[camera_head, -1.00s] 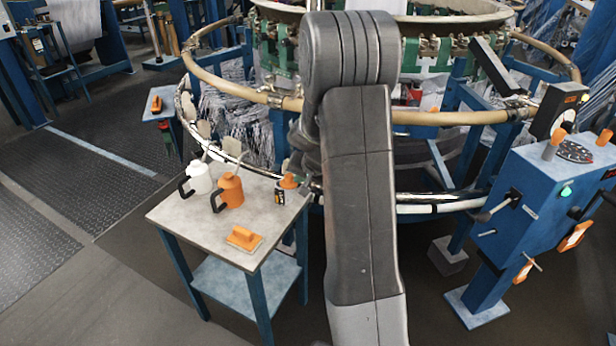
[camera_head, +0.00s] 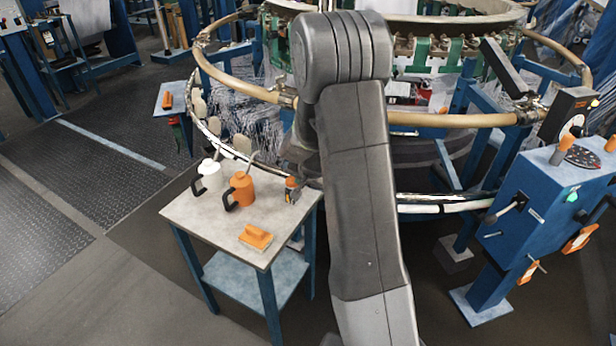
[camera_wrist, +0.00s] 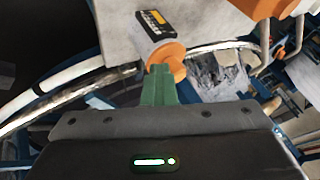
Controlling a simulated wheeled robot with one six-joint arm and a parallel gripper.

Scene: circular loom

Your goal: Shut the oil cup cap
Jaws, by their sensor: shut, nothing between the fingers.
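The oil cup (camera_head: 292,189) stands near the right back corner of the small table. I cannot tell whether the cap is open or shut. In the wrist view my gripper (camera_wrist: 159,68) has its green fingers shut with nothing between them. Their tips overlap the lower edge of the orange part in the picture; I cannot tell whether they touch. In the head view my arm hides the fingers.
The table (camera_head: 205,230) also bears a white oil can (camera_head: 210,174), an orange oil can (camera_head: 242,188) and an orange brush-like block (camera_head: 256,237). The loom's ring rail (camera_head: 445,207) runs close behind. A blue control stand (camera_head: 535,195) is at right.

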